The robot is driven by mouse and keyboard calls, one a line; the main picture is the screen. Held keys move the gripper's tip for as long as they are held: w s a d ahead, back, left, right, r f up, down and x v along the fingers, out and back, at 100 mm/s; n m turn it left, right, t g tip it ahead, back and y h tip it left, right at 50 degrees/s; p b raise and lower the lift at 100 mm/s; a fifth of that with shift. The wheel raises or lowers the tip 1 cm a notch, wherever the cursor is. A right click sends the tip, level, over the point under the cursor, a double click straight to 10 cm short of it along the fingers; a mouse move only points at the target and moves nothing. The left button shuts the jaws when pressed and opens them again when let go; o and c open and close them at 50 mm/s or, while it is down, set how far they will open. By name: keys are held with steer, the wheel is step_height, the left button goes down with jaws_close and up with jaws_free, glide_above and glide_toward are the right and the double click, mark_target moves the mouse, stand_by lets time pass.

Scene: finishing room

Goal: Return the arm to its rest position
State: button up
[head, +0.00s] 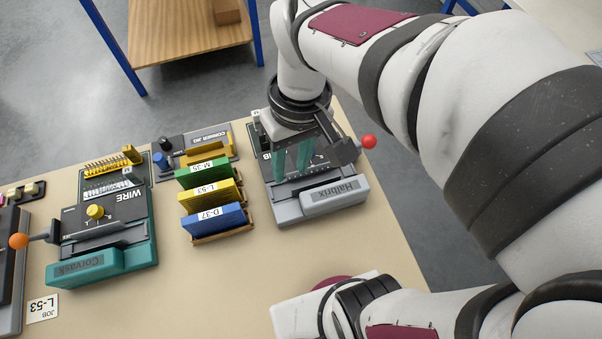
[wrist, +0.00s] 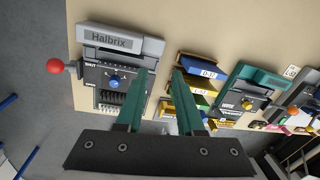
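My gripper (head: 291,172) has two teal fingers pointing down over the grey Halbrix machine (head: 320,203) at the table's right end. In the wrist view, the fingers of my gripper (wrist: 164,72) stand apart with nothing between them, so it is open and empty. In that view the Halbrix machine (wrist: 120,40) lies to the left of the fingers, with its red-knobbed lever (wrist: 56,66) sticking out. My wrist and fingers hide part of the machine in the head view. I cannot tell the exact height of the fingertips above it.
A rack of green, yellow and blue (head: 213,219) labelled blocks stands left of the gripper. Further left is the teal Corvask machine (head: 97,265) with an orange-knobbed lever (head: 19,241). A job card (head: 42,308) lies in front. The table's front middle is bare. A wooden shelf (head: 185,45) stands behind.

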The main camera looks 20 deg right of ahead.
steer(key=s+f+m, duration=0.1)
steer(key=s+m, duration=0.6)
steer(key=s, duration=0.3)
steer(key=shift+s+a+f+m+y, duration=0.25)
steer(key=shift+a+f+m+y, duration=0.05)
steer(key=shift+a, duration=0.05)
